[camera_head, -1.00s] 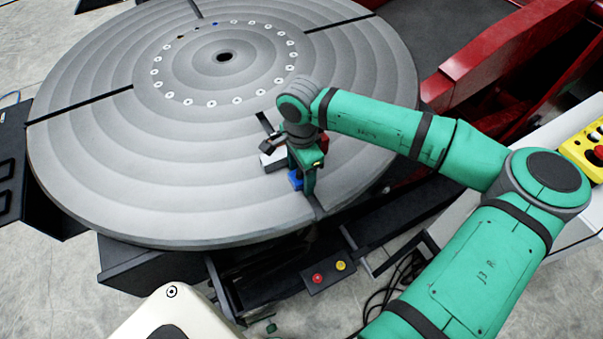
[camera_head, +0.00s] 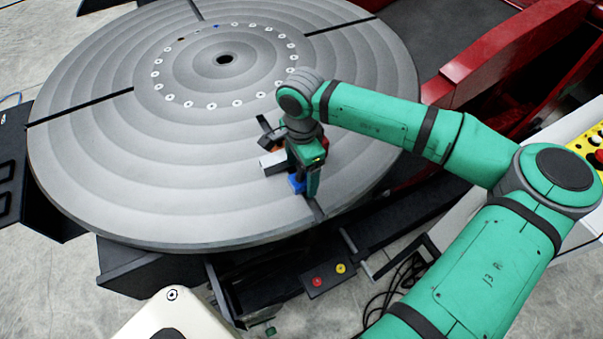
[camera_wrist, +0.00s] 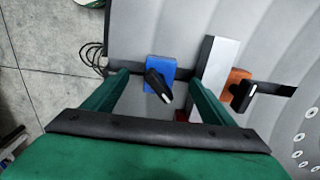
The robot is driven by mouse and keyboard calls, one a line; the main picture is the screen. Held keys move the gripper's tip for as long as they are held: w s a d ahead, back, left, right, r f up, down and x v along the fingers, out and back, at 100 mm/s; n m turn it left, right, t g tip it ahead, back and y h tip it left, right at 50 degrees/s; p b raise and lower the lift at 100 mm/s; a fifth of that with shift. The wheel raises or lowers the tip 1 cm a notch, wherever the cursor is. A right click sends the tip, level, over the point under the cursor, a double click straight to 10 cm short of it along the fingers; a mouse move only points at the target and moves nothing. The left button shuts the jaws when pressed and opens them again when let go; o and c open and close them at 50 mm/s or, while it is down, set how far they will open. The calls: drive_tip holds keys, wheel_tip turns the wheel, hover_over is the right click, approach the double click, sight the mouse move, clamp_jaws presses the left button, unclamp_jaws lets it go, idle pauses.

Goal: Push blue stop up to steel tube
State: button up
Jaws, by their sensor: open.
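The blue stop (camera_wrist: 158,68), a block with a black clamp lever (camera_wrist: 158,86), sits in a dark slot of the round grey table. In the head view the blue stop (camera_head: 296,184) shows near the table's front edge. The steel tube (camera_wrist: 217,62), a pale grey bar, lies to its right in the wrist view, with a gap between them. It also shows in the head view (camera_head: 272,162). My gripper (camera_wrist: 160,76) is open, one finger on each side of the blue stop. The right finger appears near the gap and covers part of the tube. Finger contact cannot be told.
An orange stop (camera_wrist: 238,80) with a black lever (camera_wrist: 262,90) stands on the tube's other side. The grey round table (camera_head: 130,180) is largely clear. Cables (camera_wrist: 92,55) hang beyond its edge.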

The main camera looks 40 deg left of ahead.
drive_tip(key=shift+d+r, duration=0.2)
drive_tip(key=shift+r, duration=0.45)
drive_tip(key=shift+s+a+r, duration=0.1)
drive_tip(key=shift+a+r, duration=0.05)
drive_tip(key=shift+r, duration=0.25)
drive_tip(key=shift+s+a+r, duration=0.1)
drive_tip(key=shift+r, duration=0.3)
drive_tip(key=shift+d+r, duration=0.1)
drive_tip(key=shift+r, duration=0.9)
drive_tip(key=shift+w, duration=0.1)
